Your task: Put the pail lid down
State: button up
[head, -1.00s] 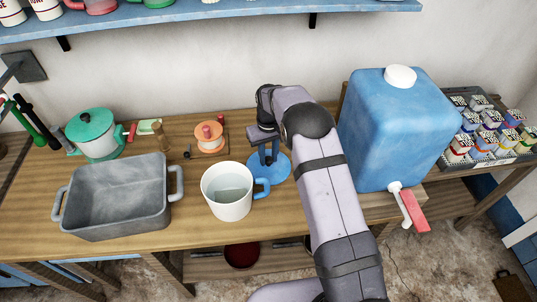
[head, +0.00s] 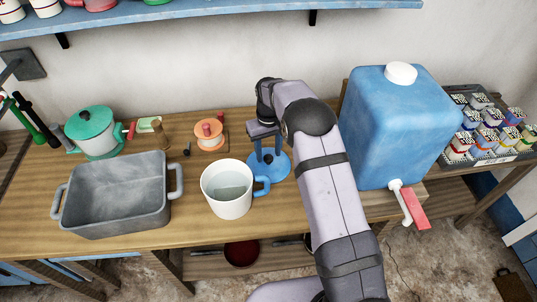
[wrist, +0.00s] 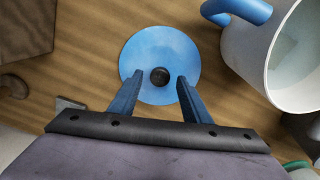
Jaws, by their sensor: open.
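The pail lid (head: 282,168) is a blue disc lying on the wooden bench, right of the white pail. In the wrist view the lid (wrist: 160,48) shows whole, with a dark round knob (wrist: 160,76) at its middle. My gripper (head: 268,158) points down over the lid. In the wrist view my gripper (wrist: 158,76) is open, with one finger on each side of the knob and gaps between. The white pail (head: 227,204) with a blue handle stands upright and uncovered just left of the lid, with what looks like water inside.
A grey stone trough (head: 115,225) stands left of the pail. A green-lidded pot (head: 95,132) and an orange-topped item (head: 209,135) stand behind. A large blue water container (head: 400,125) with a red tap lever (head: 416,208) is close to my arm's right. Bare bench lies in front of the lid.

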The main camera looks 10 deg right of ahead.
aim_at(270, 159)
notch_tip(270, 159, up, 11)
jog(key=b, duration=0.2)
jog(key=shift+b, duration=0.3)
jog(key=shift+s, duration=0.15)
jog(key=s+d+f+m, duration=0.1)
jog(key=s+d+f, duration=0.1)
jog(key=s, duration=1.3)
jog(key=s+d+f+m, duration=0.2)
jog(key=s+d, duration=0.2)
jog(key=s, duration=1.2)
jog(key=shift+f, duration=0.15)
jog(key=shift+o, duration=0.5)
jog(key=shift+s+f, duration=0.2)
jog(key=shift+s, duration=0.15)
